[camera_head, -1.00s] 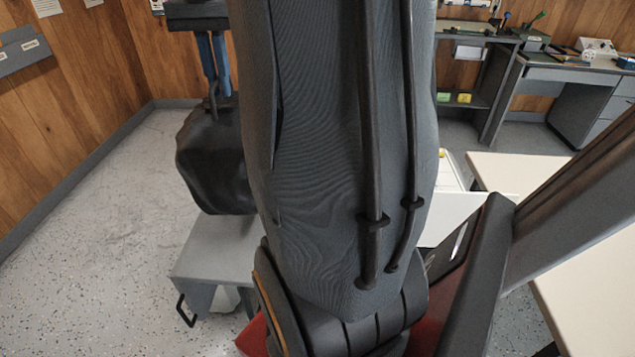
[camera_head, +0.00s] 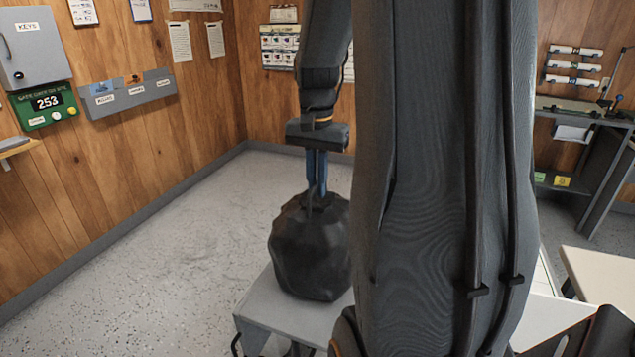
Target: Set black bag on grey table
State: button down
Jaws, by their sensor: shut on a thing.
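My gripper (camera_head: 316,188) has blue fingers pointing down and is shut on the gathered top of the black bag (camera_head: 310,250). The bag is dark, bulky and faceted, and hangs upright below the fingers. The grey table (camera_head: 262,308) is low, and its light grey top shows below and to the left of the bag. The bag's underside overlaps the table top in the picture; I cannot tell whether it touches. My arm hides the right side of the table.
A cream table (camera_head: 600,285) stands at the right. A grey workbench (camera_head: 590,112) is against the back right wall. A key cabinet (camera_head: 30,45) and a grey wall rack (camera_head: 128,93) hang on the left wooden wall. The speckled floor (camera_head: 160,235) left of the grey table is clear.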

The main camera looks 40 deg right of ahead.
jog(key=c, duration=2.3)
grip_release()
jog(key=shift+f, duration=0.1)
jog(key=o, duration=0.5)
jog(key=shift+c, duration=0.2)
notch_tip(320, 180, up, 12)
jog(key=b, duration=0.2)
jog(key=s+a+f+n, duration=0.4)
jog(key=a+f+n, duration=0.2)
jog(key=a+f, duration=0.5)
jog(key=s+a+f+n, duration=0.4)
jog(key=a+f+n, duration=0.2)
jog(key=a+f, duration=0.4)
jog(key=shift+a+f+t, duration=0.3)
jog(key=shift+a+f, duration=0.1)
jog(key=shift+f, duration=0.25)
